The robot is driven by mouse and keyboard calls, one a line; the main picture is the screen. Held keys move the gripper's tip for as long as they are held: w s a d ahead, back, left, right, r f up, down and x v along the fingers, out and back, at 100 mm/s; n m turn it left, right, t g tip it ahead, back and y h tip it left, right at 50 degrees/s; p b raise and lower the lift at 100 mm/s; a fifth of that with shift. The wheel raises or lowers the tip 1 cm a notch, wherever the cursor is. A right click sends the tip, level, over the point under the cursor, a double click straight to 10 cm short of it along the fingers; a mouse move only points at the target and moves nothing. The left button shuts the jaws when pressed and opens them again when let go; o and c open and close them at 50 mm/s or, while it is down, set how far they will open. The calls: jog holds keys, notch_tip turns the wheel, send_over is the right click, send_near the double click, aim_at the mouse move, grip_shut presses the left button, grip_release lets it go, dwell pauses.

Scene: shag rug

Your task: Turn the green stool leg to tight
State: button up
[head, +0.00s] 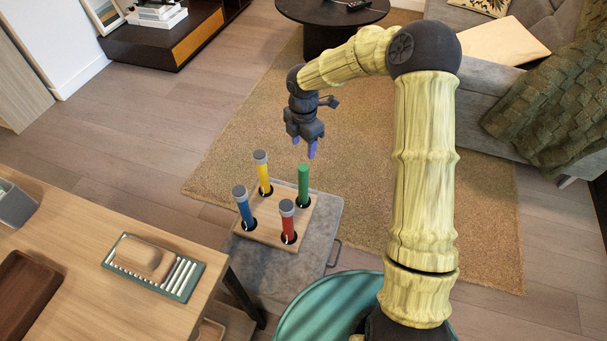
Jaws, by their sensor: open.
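The green stool leg (303,186) stands upright at the back right of a square wooden stool seat (268,229). It has no grey cap on top, unlike the yellow leg (263,174), blue leg (243,206) and red leg (287,221), which stand at the other corners. The seat lies upside down on a grey surface (270,275). My gripper (312,150) is open and empty, pointing down above the green leg and slightly beyond it, apart from it. How far the leg is screwed in cannot be told.
A wooden table (75,240) at the left carries a green-rimmed tray (186,284). A teal round thing (325,295) is at the front. A tan rug (400,140), grey sofa (480,105) and dark round table (310,20) lie beyond. The rug area behind the seat is clear.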

aim_at(303, 174)
notch_tip(303, 174, down, 14)
jog(key=b, duration=0.3)
jog(key=shift+a, duration=0.1)
jog(key=shift+c, duration=0.2)
jog(key=c, duration=0.9)
